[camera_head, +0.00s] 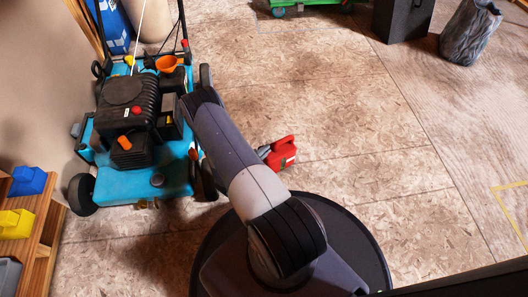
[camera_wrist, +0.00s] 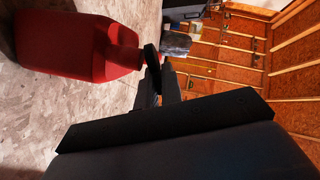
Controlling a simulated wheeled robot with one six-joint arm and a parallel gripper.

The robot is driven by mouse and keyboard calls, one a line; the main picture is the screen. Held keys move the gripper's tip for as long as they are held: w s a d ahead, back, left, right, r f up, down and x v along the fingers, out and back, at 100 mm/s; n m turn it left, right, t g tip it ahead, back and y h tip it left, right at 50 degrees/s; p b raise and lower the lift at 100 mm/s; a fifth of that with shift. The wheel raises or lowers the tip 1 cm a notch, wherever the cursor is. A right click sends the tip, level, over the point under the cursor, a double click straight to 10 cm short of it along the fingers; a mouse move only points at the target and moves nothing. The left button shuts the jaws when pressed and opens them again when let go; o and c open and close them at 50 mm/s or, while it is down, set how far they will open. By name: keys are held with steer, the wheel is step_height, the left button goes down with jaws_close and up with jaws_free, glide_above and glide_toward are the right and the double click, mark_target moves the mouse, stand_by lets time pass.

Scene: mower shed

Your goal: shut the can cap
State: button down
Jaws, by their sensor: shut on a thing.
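The red can (camera_head: 284,155) stands on the floor to the right of the mower, partly behind my arm. In the wrist view the can (camera_wrist: 75,47) appears sideways at the upper left, with its short red neck pointing right. A black round can cap (camera_wrist: 151,66) is at the mouth of the neck, seen nearly edge-on. I cannot tell whether it is fully seated. My gripper (camera_wrist: 163,82) is shut on the cap, its dark fingers on the side away from the can. In the head view the gripper is mostly hidden by my arm.
A blue and black mower (camera_head: 125,180) with an orange funnel (camera_head: 166,63) stands close to the left of my arm. A wooden shelf (camera_head: 45,235) with yellow and blue blocks is at the lower left. The floor right of the can is clear.

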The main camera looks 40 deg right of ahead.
steer(key=shift+s+f+m+t+h+b, duration=0.1)
steer(key=shift+f+m+t+h+b, duration=0.1)
steer(key=shift+f+m+b, duration=0.25)
steer(key=shift+s+f+m+t+h+b, duration=0.1)
steer(key=shift+m+t+b, duration=0.15)
steer(key=shift+m, duration=0.3)
steer(key=shift+f+m+h, duration=0.25)
steer(key=shift+m+h, duration=0.25)
steer(key=shift+m, duration=0.6)
steer(key=c, duration=1.6)
jaws_free()
steer(key=shift+s+a, duration=0.1)
steer(key=shift+a, duration=0.05)
steer(key=shift+p+v, duration=1.4)
steer(key=shift+v, duration=3.95)
steer(key=shift+o, duration=0.3)
